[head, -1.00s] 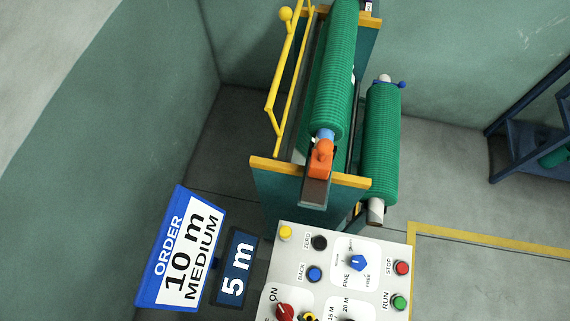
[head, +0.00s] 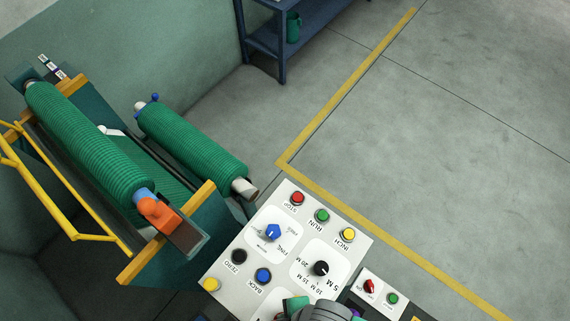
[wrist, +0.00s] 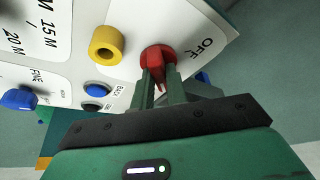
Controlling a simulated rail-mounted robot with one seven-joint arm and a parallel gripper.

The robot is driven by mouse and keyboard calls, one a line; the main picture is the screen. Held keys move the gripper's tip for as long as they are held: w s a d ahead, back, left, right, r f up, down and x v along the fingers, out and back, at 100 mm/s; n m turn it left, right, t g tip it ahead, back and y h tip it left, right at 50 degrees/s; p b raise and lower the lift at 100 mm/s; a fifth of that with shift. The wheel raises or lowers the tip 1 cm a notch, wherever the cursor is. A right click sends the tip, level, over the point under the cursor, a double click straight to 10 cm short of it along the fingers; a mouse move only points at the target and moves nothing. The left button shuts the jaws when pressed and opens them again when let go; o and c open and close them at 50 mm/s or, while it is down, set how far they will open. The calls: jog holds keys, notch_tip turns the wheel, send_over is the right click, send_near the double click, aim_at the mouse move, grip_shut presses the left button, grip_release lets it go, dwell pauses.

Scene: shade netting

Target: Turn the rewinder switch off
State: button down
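The red rewinder switch (wrist: 158,58) is on a white control panel (wrist: 195,20) in the wrist view, with the word OFF printed to its right. My gripper (wrist: 164,84) has its two dark green fingers on either side of the red switch, close against it, with a strip of red between them. The fingers hide part of the switch, so its pointer is hard to read. In the head view my gripper (head: 297,304) is at the bottom edge over the panel (head: 225,268), and the red switch is hidden there.
A yellow ring-shaped knob (wrist: 107,44) is left of the switch, with blue and black buttons below it. The head view shows a blue selector (head: 273,232), a black length dial (head: 320,268) and a small side panel with a red knob (head: 370,286).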

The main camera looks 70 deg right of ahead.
jog(key=shift+r+n+p, duration=0.1)
jog(key=shift+n+p, duration=0.2)
jog(key=shift+p, duration=0.05)
jog(key=n+y+p, duration=0.1)
jog(key=n+p, duration=0.1)
jog(key=shift+r+n+g, duration=0.1)
jog(key=shift+n+g, duration=0.3)
jog(key=n+p, duration=0.1)
jog(key=n+g, duration=0.1)
jog(key=n, duration=0.1)
jog(key=n+y+p, duration=0.1)
jog(key=n, duration=0.1)
jog(key=shift+w+d+g+p, duration=0.1)
jog(key=shift+w+g+p, duration=0.2)
jog(key=shift+g, duration=0.1)
jog(key=n+g, duration=0.1)
jog(key=n, duration=0.4)
jog(key=shift+g+p, duration=0.35)
jog(key=shift+g, duration=0.05)
jog(key=shift+w+f+n+g, duration=0.1)
jog(key=shift+n+g, duration=0.3)
jog(key=shift+n, duration=0.7)
jog(key=shift+w+f+n+g, duration=0.1)
jog(key=shift+n+g, duration=0.3)
jog(key=shift+n, duration=0.7)
jog(key=c, duration=1.4)
grip_release()
